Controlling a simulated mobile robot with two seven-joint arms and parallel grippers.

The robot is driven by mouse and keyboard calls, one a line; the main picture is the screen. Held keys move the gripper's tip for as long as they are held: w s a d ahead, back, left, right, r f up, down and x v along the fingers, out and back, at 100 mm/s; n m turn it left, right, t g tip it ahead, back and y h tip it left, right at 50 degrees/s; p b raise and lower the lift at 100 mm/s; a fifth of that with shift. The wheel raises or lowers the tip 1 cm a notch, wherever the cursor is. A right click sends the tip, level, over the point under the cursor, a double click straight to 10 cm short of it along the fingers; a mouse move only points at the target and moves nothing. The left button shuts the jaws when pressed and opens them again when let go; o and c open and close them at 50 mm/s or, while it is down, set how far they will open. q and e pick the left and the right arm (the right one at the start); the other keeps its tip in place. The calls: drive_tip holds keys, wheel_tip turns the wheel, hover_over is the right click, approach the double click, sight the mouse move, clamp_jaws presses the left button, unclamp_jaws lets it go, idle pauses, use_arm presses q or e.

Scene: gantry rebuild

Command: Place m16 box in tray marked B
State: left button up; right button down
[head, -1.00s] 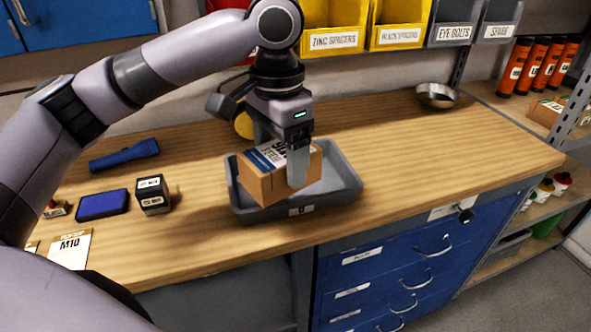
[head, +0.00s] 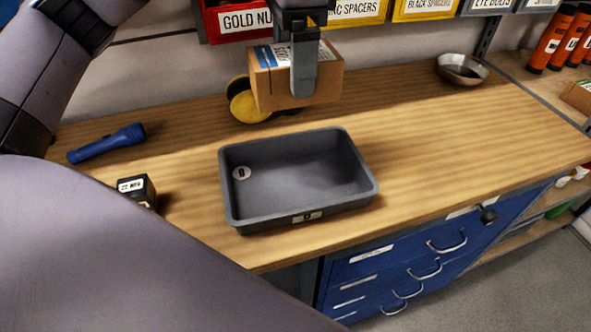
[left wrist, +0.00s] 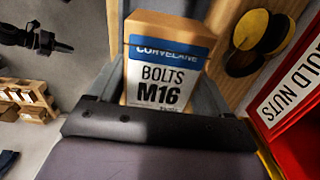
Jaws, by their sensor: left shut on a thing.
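The M16 box (head: 327,82) is a brown carton with a white and blue label. In the left wrist view the box (left wrist: 160,72) reads "BOLTS M16". My left gripper (head: 303,80) is shut on it, with one finger across its near side, and holds it in the air behind the tray. The grey tray (head: 265,220) sits on the wooden bench below and nearer. A small label is on its front, too small to read surely. My right gripper is not in view.
Round yellow and dark items (head: 248,105) lie behind the tray, partly under the box. A blue flashlight (head: 107,143) and a small black box (head: 137,189) are at left. A metal bowl (head: 462,69) stands back right. The bench right of the tray is clear.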

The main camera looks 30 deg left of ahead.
use_arm(q)
drive_tip(key=shift+f+b, duration=2.25)
drive_tip(key=shift+f, duration=7.5)
drive_tip(key=o, duration=1.3)
drive_tip(key=shift+f, duration=0.1)
drive_tip(key=shift+o, duration=0.2)
